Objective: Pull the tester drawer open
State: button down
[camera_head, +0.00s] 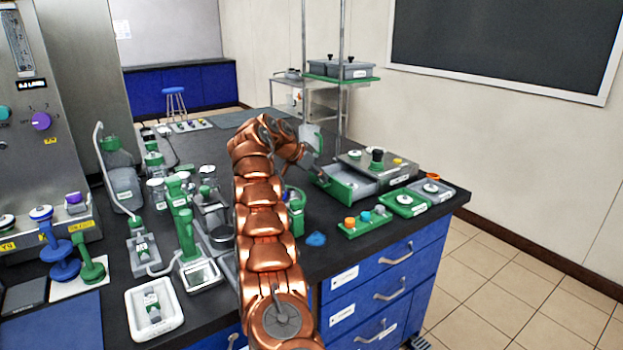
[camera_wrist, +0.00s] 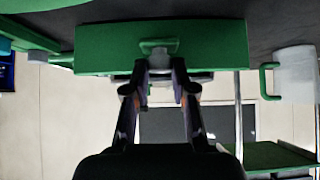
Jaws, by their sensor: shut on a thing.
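The tester (camera_head: 375,160) is a grey box with a black knob on top, at the right of the black bench in the head view. Its drawer (camera_head: 345,185) has a green front and a grey inside, and stands out of the housing on the left side. In the wrist view the green drawer front (camera_wrist: 215,45) fills the top middle, with a small handle (camera_wrist: 160,44) on it. My gripper (camera_wrist: 162,66) is shut on this handle.
A green rack with coloured caps (camera_head: 365,222) and green trays (camera_head: 403,202) lie near the drawer. Bottles and green stands crowd the bench left of my arm. A blue piece (camera_head: 316,239) lies in front.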

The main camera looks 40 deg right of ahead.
jog(key=c, duration=0.9)
grip_release()
jog(key=shift+c, duration=0.2)
jog(key=v, duration=0.7)
jog(key=shift+a, duration=0.25)
jog(key=shift+r, duration=0.15)
